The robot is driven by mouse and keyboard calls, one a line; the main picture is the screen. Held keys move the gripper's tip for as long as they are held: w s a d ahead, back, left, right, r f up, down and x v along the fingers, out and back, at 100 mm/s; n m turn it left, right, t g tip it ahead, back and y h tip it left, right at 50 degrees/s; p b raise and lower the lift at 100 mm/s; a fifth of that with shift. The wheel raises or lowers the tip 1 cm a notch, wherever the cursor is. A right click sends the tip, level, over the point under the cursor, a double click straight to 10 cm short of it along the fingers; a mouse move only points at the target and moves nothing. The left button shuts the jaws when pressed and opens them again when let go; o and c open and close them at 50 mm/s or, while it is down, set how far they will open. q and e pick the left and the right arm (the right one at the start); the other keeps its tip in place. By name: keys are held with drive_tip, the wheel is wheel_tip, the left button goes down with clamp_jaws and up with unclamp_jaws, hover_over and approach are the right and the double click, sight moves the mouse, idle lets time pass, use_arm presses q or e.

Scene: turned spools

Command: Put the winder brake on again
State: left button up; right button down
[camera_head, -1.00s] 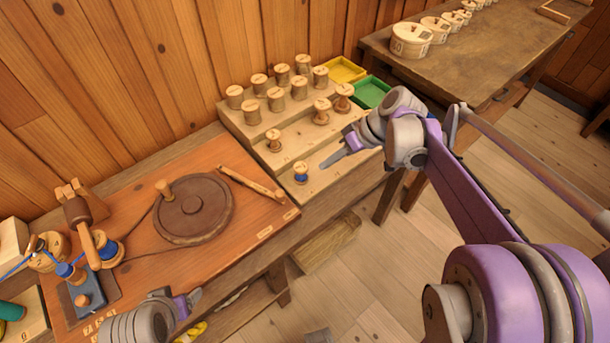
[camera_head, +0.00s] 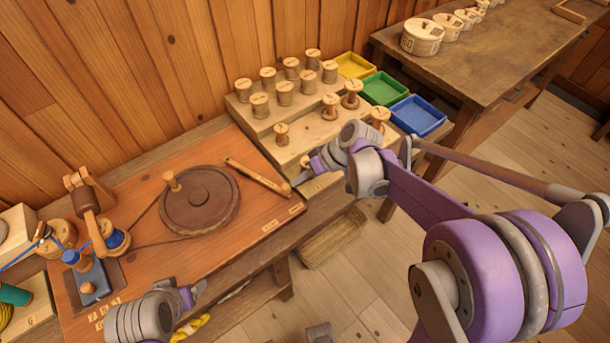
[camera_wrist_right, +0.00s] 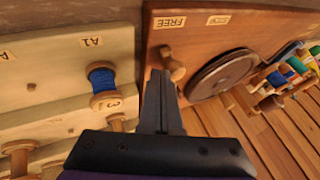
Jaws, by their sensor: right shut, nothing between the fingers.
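The winder brake looks to be the wooden lever (camera_head: 256,175) on the orange board (camera_head: 232,238), beside the dark round disc (camera_head: 200,199). Its knobbed end points to the board's right edge. In the right wrist view the knob (camera_wrist_right: 173,66) is beside the label reading FREE (camera_wrist_right: 178,22); a second label (camera_wrist_right: 218,19) is too small to read. My right gripper (camera_head: 294,184) is shut and empty, its tips right at the knob; I cannot tell if they touch it. My left gripper (camera_head: 194,292) is low over the board's front edge; its opening is unclear.
Stepped wooden racks (camera_head: 300,135) with several spools stand right of the board. A blue-wound spool (camera_wrist_right: 103,80) is near my right fingers. Yellow, green and blue (camera_head: 417,116) trays lie beyond. The winder with blue thread (camera_head: 98,240) is at the board's left.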

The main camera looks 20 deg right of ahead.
drive_tip(key=shift+m+t, duration=0.4)
drive_tip(key=shift+m, duration=0.4)
drive_tip(key=s+a, duration=0.1)
drive_tip(key=a, duration=0.1)
drive_tip(key=s+a, duration=0.2)
drive_tip(key=a, duration=0.1)
drive_tip(key=s+a, duration=0.2)
drive_tip(key=shift+s+a, duration=0.2)
drive_tip(key=shift+s, duration=0.15)
drive_tip(key=shift+a, duration=0.1)
